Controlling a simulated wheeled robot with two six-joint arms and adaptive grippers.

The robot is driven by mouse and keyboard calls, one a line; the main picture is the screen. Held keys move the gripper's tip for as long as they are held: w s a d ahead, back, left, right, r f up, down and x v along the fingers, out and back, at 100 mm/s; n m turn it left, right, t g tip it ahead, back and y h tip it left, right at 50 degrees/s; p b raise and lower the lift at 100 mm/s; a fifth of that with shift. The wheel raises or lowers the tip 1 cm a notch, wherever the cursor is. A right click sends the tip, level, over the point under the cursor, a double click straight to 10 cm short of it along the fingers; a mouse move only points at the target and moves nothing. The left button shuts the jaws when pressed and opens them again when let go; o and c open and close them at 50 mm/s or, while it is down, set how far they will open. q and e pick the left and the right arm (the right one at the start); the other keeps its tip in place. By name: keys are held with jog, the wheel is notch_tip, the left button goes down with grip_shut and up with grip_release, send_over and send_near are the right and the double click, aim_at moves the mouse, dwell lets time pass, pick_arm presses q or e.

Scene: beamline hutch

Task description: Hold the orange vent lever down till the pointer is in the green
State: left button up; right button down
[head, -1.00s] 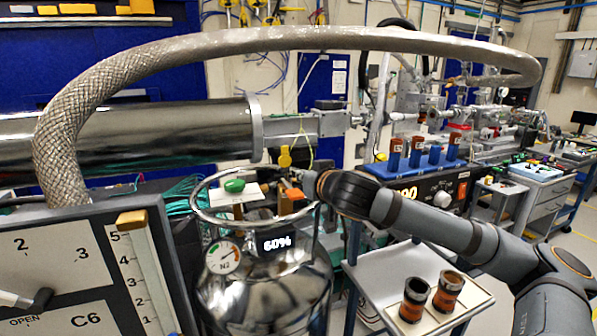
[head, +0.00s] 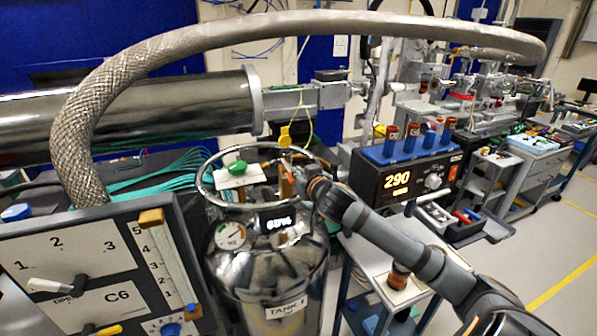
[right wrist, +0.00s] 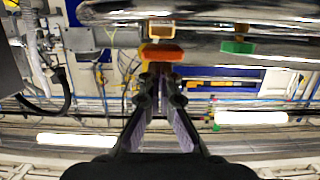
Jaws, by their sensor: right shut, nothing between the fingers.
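The orange vent lever (head: 286,187) is on top of the shiny tank (head: 262,270), inside its ring handle (head: 207,181). In the right wrist view the orange lever (right wrist: 162,52) lies right at my fingertips; I cannot tell if they touch. My right gripper (right wrist: 160,72) is shut and empty. In the head view my right gripper (head: 297,172) is at the ring, beside the lever and partly hiding it. The round gauge (head: 230,235) on the tank's front has coloured bands; its pointer is too small to read surely. My left gripper is not in view.
A green knob (head: 238,167) sits left of the lever. A thick braided hose (head: 300,28) arches above. A numbered panel (head: 85,262) stands at front left. A blue rack of vials (head: 405,149) sits on a unit reading 290, behind my right arm.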

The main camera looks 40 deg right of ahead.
jog(key=shift+w+f, duration=0.1)
jog(key=shift+f, duration=0.15)
notch_tip(320, 180, down, 2)
jog(key=t+b, duration=0.1)
jog(key=b, duration=0.3)
jog(key=shift+s+r, duration=0.2)
jog(key=shift+s, duration=0.05)
dwell(2.8)
